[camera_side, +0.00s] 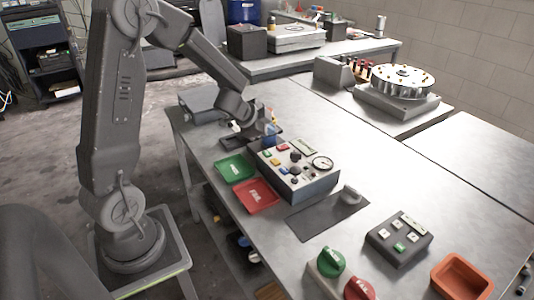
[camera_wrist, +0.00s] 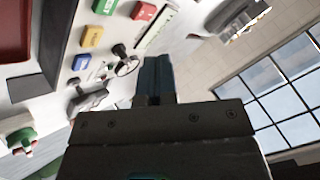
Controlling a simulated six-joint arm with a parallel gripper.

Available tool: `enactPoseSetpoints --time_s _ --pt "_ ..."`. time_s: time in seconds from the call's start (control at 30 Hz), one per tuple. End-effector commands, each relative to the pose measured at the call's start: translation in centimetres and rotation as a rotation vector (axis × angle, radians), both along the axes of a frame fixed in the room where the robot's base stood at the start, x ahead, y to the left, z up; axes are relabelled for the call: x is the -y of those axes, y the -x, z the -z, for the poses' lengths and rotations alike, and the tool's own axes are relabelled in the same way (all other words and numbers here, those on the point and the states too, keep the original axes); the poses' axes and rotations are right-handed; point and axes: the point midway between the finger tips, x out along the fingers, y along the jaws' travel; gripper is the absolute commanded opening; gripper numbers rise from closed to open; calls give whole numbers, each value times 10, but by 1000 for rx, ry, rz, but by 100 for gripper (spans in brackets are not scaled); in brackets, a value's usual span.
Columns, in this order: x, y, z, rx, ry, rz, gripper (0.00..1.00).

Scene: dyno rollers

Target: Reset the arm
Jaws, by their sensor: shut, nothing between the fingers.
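My gripper (camera_side: 270,130) is at the far end of the control box in the side view, its fingers pointing down. In the wrist view my gripper (camera_wrist: 156,65) has its two bluish fingers together with nothing between them. The grey control box (camera_side: 318,185) has coloured buttons, a black knob and a round gauge. The wrist view shows its tilted panel (camera_wrist: 112,35) beyond the fingers. Whether the fingertips touch anything is too small to tell.
A green tray (camera_side: 235,167) and a red tray (camera_side: 256,195) lie beside the box. A button box (camera_side: 384,247), green knob (camera_side: 331,261), red knob (camera_side: 358,289) and orange bin (camera_side: 445,290) stand nearer. A ribbed drum (camera_side: 403,85) stands behind. The table's right side is clear.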

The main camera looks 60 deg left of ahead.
Motion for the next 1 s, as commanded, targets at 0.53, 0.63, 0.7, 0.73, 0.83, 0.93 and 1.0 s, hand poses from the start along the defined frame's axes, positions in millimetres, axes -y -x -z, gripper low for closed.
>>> enactPoseSetpoints --time_s 0.53,0.63,0.7,0.73,0.83,0.93,1.0 --pt "2 0 -7 14 -6 -17 0" --pt "9 1 -29 52 -25 -82 0" --pt "18 7 -53 89 -38 -160 0" --pt "22 11 -63 102 -40 -200 0" --pt "41 33 -96 127 -26 -336 0" --pt "65 64 -117 112 27 -454 0" --pt "84 89 -127 81 85 -519 0"
